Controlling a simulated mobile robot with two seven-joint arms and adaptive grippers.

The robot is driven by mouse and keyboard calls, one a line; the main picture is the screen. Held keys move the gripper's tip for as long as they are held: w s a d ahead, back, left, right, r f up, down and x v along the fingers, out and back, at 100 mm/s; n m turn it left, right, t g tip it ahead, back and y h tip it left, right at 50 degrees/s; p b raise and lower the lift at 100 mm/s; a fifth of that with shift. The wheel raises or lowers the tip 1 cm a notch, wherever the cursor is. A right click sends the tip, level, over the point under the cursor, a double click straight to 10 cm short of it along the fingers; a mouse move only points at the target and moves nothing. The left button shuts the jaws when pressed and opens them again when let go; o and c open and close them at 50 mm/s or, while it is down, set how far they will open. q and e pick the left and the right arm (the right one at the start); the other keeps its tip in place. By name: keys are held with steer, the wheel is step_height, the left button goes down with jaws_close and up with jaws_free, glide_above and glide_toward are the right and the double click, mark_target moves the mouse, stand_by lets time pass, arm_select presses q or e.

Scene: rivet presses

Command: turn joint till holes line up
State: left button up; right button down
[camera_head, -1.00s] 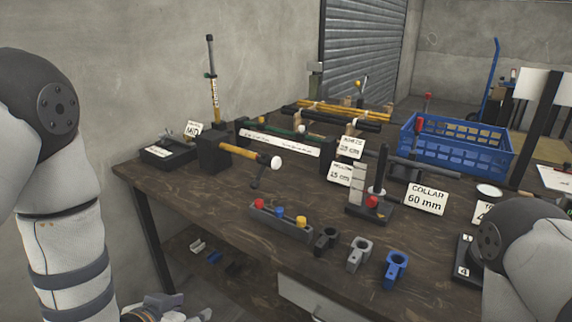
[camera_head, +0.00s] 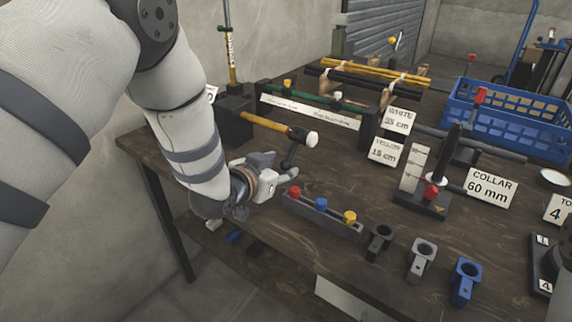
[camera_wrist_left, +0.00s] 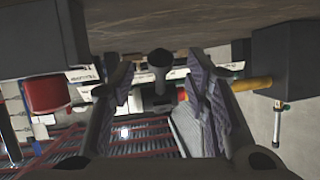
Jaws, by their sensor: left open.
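A yellow-and-orange rod (camera_head: 265,125) sticks out of a dark block (camera_head: 235,112) and ends in a white cap (camera_head: 312,139). A dark joint piece (camera_head: 292,154) hangs at the rod's end; its holes are too small to make out. My left gripper (camera_head: 281,172) is open just below and in front of this piece. In the left wrist view its two fingers (camera_wrist_left: 160,95) stand apart, with a dark round-ended piece (camera_wrist_left: 160,60) showing between them; I cannot tell whether they touch it. The yellow rod (camera_wrist_left: 252,83) shows to the right. My right gripper is out of view.
A tray with red, blue and yellow knobs (camera_head: 325,222) lies just right of my left gripper. Black (camera_head: 379,243), grey (camera_head: 421,258) and blue (camera_head: 466,280) holed pieces stand along the front edge. A COLLAR 60 mm sign (camera_head: 488,188) and blue crate (camera_head: 515,118) are farther right.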

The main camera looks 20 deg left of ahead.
mark_target(294, 150)
arm_select(q)
steer(key=shift+x, duration=1.2)
steer(key=shift+w, duration=0.15)
jaws_close()
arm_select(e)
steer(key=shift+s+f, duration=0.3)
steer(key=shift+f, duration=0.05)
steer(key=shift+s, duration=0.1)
